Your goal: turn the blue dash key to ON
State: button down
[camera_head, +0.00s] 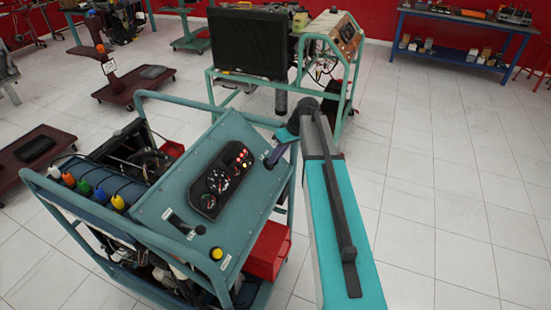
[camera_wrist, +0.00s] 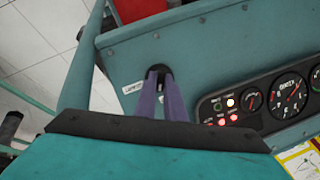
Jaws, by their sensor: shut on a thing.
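The teal dash panel (camera_head: 176,193) is on the engine trainer in front of me. My gripper (camera_head: 268,161) reaches the panel's upper right corner, right of the gauge cluster (camera_head: 222,180). In the wrist view, the purple fingers of my gripper (camera_wrist: 160,72) are close together at a dark round key switch (camera_wrist: 159,67), beside a small white label (camera_wrist: 132,88). They are shut on the key there. The blue key itself is mostly hidden between the fingertips, so its angle cannot be read. Red and white lamps (camera_wrist: 231,103) glow on the cluster.
Teal frame tubes (camera_head: 185,103) run around the trainer. A red box (camera_head: 268,250) sits below the panel on the right. A second trainer with a black radiator (camera_head: 248,42) stands behind. The tiled floor on the right (camera_head: 440,190) is clear.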

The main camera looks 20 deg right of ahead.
jog(key=shift+d+f+m+y, duration=0.15)
jog(key=shift+m+y, duration=0.35)
jog(key=shift+m, duration=1)
jog(key=shift+f, duration=0.1)
jog(key=c, duration=1.8)
grip_release()
jog(key=shift+c, duration=0.2)
jog(key=shift+r, duration=0.2)
